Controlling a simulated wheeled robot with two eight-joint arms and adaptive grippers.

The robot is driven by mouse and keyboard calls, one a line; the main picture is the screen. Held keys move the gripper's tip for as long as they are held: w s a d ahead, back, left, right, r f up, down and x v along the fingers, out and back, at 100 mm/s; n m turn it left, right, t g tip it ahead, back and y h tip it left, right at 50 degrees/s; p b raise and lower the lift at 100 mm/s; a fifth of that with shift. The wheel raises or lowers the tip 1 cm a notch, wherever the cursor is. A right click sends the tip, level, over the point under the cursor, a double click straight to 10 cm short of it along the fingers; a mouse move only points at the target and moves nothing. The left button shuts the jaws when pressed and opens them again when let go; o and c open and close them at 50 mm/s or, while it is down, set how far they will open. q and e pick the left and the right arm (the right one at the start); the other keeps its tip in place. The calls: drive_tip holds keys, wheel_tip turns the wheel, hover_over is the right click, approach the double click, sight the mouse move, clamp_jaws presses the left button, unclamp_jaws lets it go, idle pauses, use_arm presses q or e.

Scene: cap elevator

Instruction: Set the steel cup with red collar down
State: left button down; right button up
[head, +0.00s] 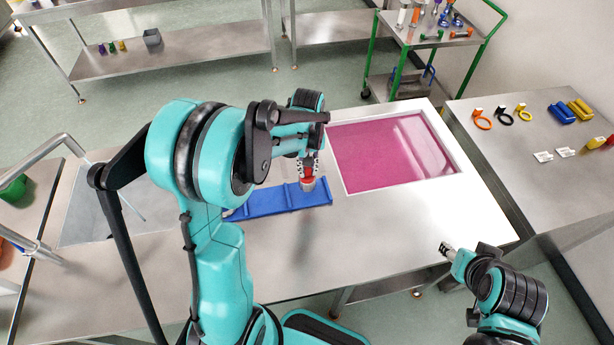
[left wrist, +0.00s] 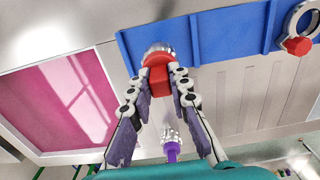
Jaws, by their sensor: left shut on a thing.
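The steel cup with red collar (head: 308,184) is upright at the right part of the blue rack (head: 262,206) in the head view. My left gripper (head: 308,164) is shut on its red collar from above. In the left wrist view, the fingertips (left wrist: 160,78) press on the red collar (left wrist: 157,82), and the steel cup end (left wrist: 158,49) shows past them against the blue rack (left wrist: 222,35). I cannot tell whether the cup touches the rack. My right gripper (head: 447,250) is off the table's front right edge, away from the cup; its fingers are too small to read.
A pink-filled basin (head: 393,152) with a pale rim lies right of the rack. A ring with a red part (left wrist: 298,45) and a steel piece with purple (left wrist: 171,146) show in the left wrist view. A side table (head: 545,130) with coloured parts stands right. The table's front is clear.

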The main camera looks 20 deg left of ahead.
sight(307, 175)
use_arm(q)
wheel_tip(307, 175, down, 4)
drive_tip(key=shift+f+b, duration=0.1)
drive_tip(key=shift+b, duration=0.3)
drive_tip(key=c, duration=1.4)
unclamp_jaws()
